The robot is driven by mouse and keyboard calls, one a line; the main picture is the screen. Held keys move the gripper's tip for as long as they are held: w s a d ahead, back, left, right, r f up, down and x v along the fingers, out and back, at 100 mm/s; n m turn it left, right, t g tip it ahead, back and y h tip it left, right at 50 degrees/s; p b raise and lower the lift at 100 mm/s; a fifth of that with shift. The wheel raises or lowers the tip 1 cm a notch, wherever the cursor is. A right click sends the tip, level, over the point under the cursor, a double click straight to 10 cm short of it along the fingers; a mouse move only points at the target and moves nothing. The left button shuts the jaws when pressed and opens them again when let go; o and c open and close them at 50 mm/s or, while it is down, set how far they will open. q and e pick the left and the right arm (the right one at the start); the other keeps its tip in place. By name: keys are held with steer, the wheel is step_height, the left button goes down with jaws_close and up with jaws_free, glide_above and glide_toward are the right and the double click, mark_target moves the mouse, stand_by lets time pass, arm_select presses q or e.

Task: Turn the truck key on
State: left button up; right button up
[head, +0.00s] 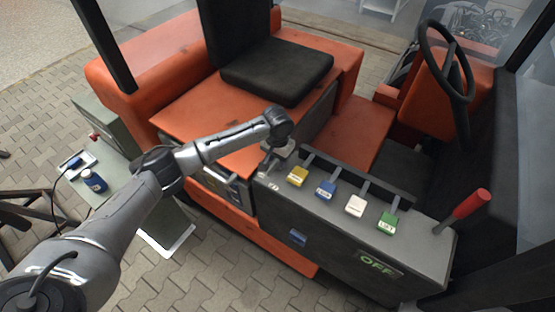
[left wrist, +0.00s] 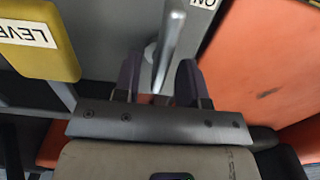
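The orange truck's grey control panel (head: 335,222) fills the lower right of the head view. My left gripper (head: 274,160) is over the panel's left end, beside the yellow lever, and hides most of what is beneath it. In the left wrist view, a silver key-like piece (left wrist: 168,48) stands on the grey panel. My left gripper's two dark fingers (left wrist: 160,84) are on either side of it. A gap shows on its left side, so the fingers look open around it. A white label reading "ON" (left wrist: 204,3) shows upside down beside it. My right gripper is not in view.
Yellow (head: 297,177), blue (head: 325,190), white (head: 355,206) and green (head: 388,221) levers line the panel. The yellow one is close to my gripper. A red-handled lever (head: 471,203) stands at the right end. A green "OFF" sign (head: 379,264) is on the panel's side.

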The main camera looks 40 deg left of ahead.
arm_select(q)
steer(key=shift+f, duration=0.3)
jaws_close()
stand_by(0.3)
